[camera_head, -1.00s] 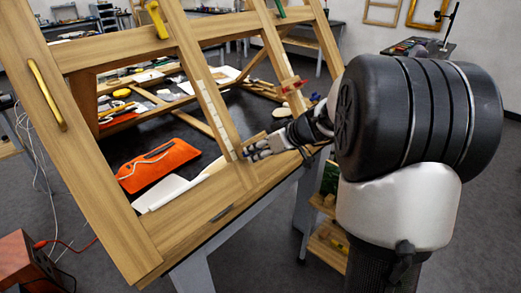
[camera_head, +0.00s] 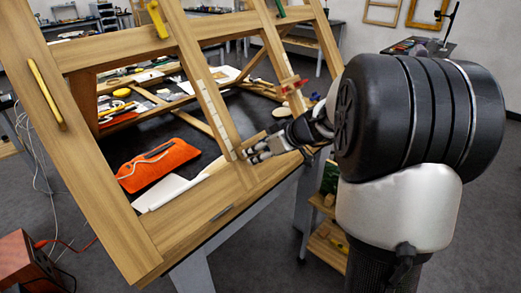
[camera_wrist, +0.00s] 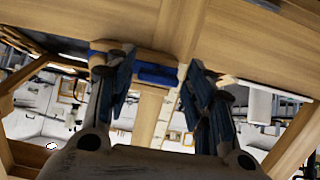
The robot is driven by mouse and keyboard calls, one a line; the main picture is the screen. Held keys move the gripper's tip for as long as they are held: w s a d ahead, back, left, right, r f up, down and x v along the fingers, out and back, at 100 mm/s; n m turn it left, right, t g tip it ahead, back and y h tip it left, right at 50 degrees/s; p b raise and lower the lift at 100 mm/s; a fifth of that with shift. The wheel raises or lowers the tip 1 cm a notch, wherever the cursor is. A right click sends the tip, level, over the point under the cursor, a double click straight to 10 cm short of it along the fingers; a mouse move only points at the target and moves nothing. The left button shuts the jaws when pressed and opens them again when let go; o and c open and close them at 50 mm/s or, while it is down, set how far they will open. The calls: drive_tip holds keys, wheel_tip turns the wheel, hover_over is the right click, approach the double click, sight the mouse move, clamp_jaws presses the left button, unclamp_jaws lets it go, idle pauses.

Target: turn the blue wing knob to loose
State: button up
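The blue wing knob (camera_wrist: 157,73) shows in the wrist view as a short blue bar against the wooden frame (camera_wrist: 230,40). It lies between the two fingers of my gripper (camera_wrist: 160,62), with a gap visible on either side. The gripper is open, with its dark blue-grey finger pads apart. In the head view my gripper (camera_head: 255,154) is at the lower rail of the wooden frame (camera_head: 215,208), by the foot of a slanted strut. I cannot make out the knob there; the fingers probably cover it.
A red clamp-like part (camera_head: 291,86) sits on a strut above my gripper. An orange pouch (camera_head: 158,165) and a white spatula-like tool (camera_head: 172,190) lie left on the dark bench behind the rail. A yellow handle (camera_head: 45,93) is on the left beam.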

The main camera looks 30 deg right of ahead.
drive_tip(key=shift+o, duration=0.6)
drive_tip(key=shift+r, duration=0.1)
drive_tip(key=v, duration=1.2)
